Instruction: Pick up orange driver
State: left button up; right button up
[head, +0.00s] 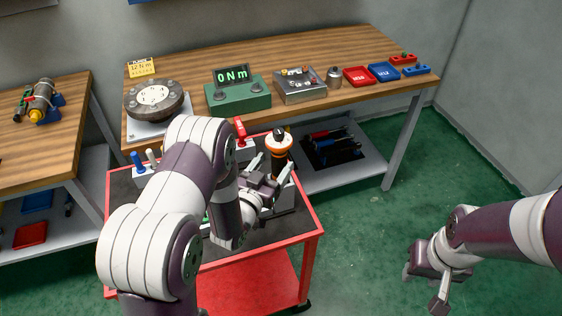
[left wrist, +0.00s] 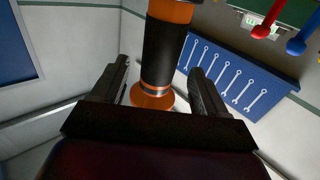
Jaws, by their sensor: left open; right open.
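The orange driver (head: 279,143) stands upright on the red cart, with orange bands and a black middle. In the left wrist view the driver (left wrist: 163,50) shows its black grip and orange flange between the two fingers. My left gripper (head: 267,172) is open at the driver, with a finger on each side of it; whether they touch it cannot be told. It also shows in the left wrist view (left wrist: 163,80). The driver's lower end is hidden behind my gripper in the head view. My right gripper (head: 436,290) is open and empty over the green floor at right.
The red cart (head: 312,225) also holds a red-handled tool (head: 240,132) and blue and white handles (head: 137,160). Behind it, a wooden bench (head: 215,62) carries a green torque meter (head: 238,97), a round flange (head: 153,98), a grey box (head: 299,85) and small trays.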

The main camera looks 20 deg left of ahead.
pick_arm(q)
jog(key=w, duration=0.2)
jog(key=w+d+p, duration=0.1)
jog(key=w, duration=0.2)
jog(key=shift+p, duration=0.3)
jog(key=shift+w+d+f, duration=0.15)
jog(key=shift+w, duration=0.15)
jog(key=shift+s, duration=0.1)
jog(key=c, duration=1.1)
grip_shut()
jog(key=shift+r, duration=0.25)
